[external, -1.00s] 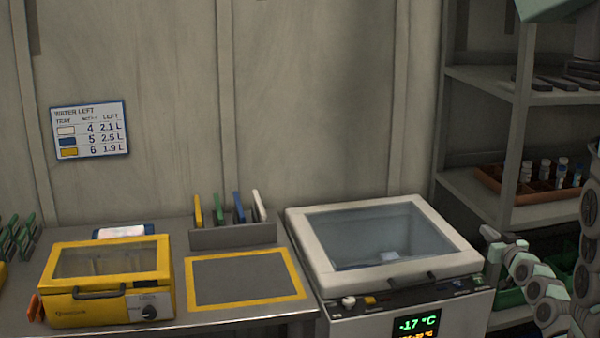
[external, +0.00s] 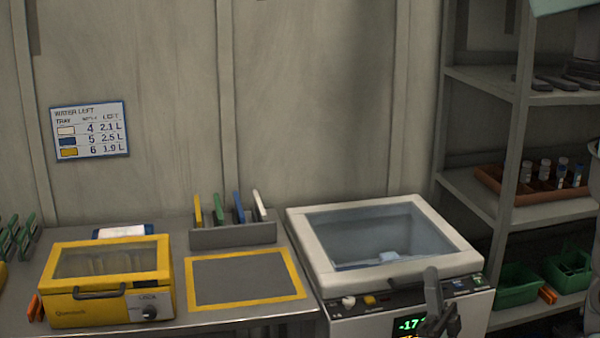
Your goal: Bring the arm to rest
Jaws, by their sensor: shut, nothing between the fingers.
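My gripper (external: 432,280) shows at the bottom, in front of the control panel of the white chest freezer (external: 300,240). Its fingers point up and are together, with nothing seen between them. It covers part of the freezer's display (external: 408,325). Most of my arm is out of the picture below, so its full pose is hidden.
The freezer's glass lid is shut. Left of it, a table holds a yellow-framed mat (external: 245,297), a rack (external: 235,237) with coloured tags and a yellow box (external: 108,308). Shelves (external: 520,100) stand at right, with green bins (external: 517,285) low down.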

